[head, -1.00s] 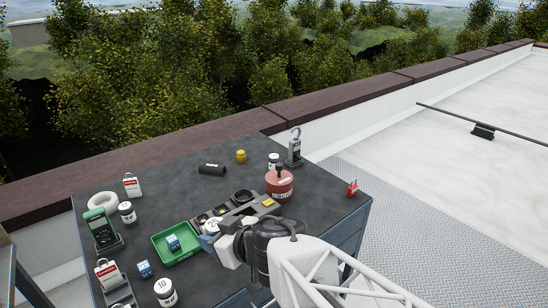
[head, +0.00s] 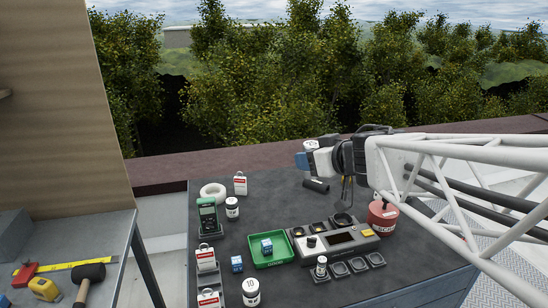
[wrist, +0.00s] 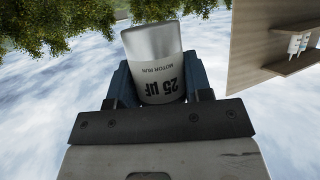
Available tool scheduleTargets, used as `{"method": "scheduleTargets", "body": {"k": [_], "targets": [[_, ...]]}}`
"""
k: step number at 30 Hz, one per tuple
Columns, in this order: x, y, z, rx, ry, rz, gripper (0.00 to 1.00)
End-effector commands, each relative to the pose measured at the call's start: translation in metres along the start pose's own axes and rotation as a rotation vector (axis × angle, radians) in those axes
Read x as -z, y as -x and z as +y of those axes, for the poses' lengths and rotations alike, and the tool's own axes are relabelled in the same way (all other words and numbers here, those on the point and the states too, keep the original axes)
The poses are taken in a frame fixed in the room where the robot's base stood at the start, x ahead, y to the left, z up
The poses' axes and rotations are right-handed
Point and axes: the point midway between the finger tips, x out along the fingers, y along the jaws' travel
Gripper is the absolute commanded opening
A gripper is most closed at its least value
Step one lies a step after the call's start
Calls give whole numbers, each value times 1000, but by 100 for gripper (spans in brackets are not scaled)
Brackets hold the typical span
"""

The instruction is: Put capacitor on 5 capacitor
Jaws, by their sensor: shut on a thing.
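My gripper (head: 306,153) is raised above the far side of the black table, apart from everything on it. In the wrist view, my gripper (wrist: 158,82) is shut on a silver and white capacitor (wrist: 158,65) marked "25 µF MOTOR RUN", with the lettering upside down in that picture. Other white-labelled capacitors stand on the left (head: 232,208) and at the front left (head: 250,292); the latter reads "10". I cannot make out a 5 label.
A grey tester (head: 335,240) with round wells stands mid-table beside a green tray (head: 268,262) holding a blue box. A red can (head: 382,216) stands right, below my arm. A black tube (head: 316,186) lies at the back. A side bench (head: 60,250) holds tools.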

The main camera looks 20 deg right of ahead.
Motion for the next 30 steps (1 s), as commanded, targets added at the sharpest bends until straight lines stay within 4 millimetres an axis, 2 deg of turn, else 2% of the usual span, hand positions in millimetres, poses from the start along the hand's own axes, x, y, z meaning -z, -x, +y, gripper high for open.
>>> {"method": "scheduleTargets", "body": {"k": [6, 12, 20, 30], "targets": [[27, -14, 28, 23, 9, -1, 20], [41, -27, 56, 37, 15, -1, 20], [45, -42, 98, 48, 20, -1, 20], [38, -61, 156, 61, 24, -1, 20]]}}
